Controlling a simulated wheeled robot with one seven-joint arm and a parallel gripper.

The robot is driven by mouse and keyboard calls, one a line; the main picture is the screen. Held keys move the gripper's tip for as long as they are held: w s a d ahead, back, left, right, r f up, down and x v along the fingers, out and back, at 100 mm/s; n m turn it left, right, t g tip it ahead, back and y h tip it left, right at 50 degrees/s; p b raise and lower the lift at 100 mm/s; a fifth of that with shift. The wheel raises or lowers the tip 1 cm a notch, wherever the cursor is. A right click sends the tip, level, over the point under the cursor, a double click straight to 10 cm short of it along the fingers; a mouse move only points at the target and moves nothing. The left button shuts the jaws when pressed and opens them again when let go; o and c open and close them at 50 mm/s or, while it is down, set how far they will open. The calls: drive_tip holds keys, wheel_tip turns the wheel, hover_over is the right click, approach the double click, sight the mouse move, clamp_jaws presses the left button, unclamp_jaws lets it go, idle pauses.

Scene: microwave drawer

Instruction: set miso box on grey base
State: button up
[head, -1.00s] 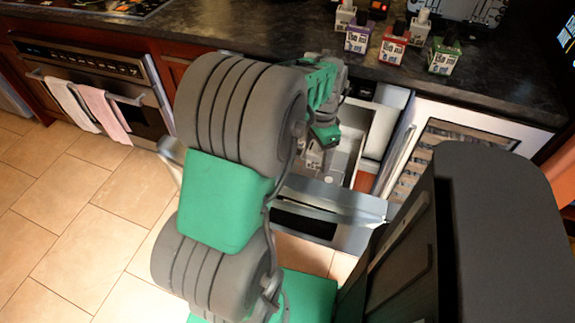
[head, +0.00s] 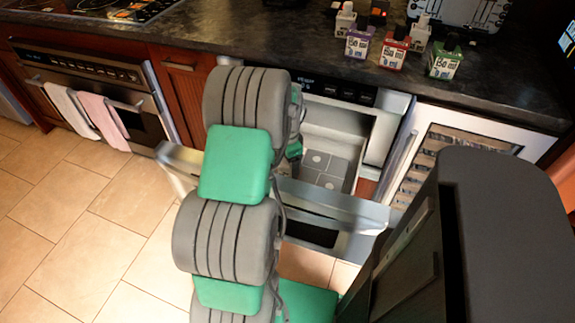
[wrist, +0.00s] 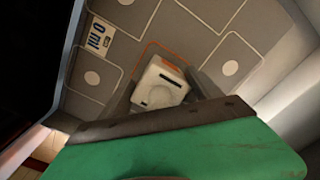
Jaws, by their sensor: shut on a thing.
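In the wrist view, my gripper (wrist: 163,88) is shut on a small white box with an orange patch and a dark slot, which I take to be the miso box (wrist: 158,92). A grey base (wrist: 205,52) with pale outlines and white discs lies beyond it; one outline near the box is orange. I cannot tell whether the box touches the base. In the head view, the grey base (head: 336,172) shows inside the open drawer. My arm hides the gripper and the box there.
The open microwave drawer (head: 330,202) has a raised front and side walls around the base. Several small bottles (head: 395,50) stand on the dark counter (head: 230,35) above. A white-framed cooler (head: 470,125) stands to the right.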

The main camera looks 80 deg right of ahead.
drive_tip(key=shift+f, duration=0.15)
drive_tip(key=o, duration=1.5)
wheel_tip(320, 180, up, 12)
drive_tip(key=shift+r+p, duration=0.2)
drive_tip(key=shift+p, duration=0.55)
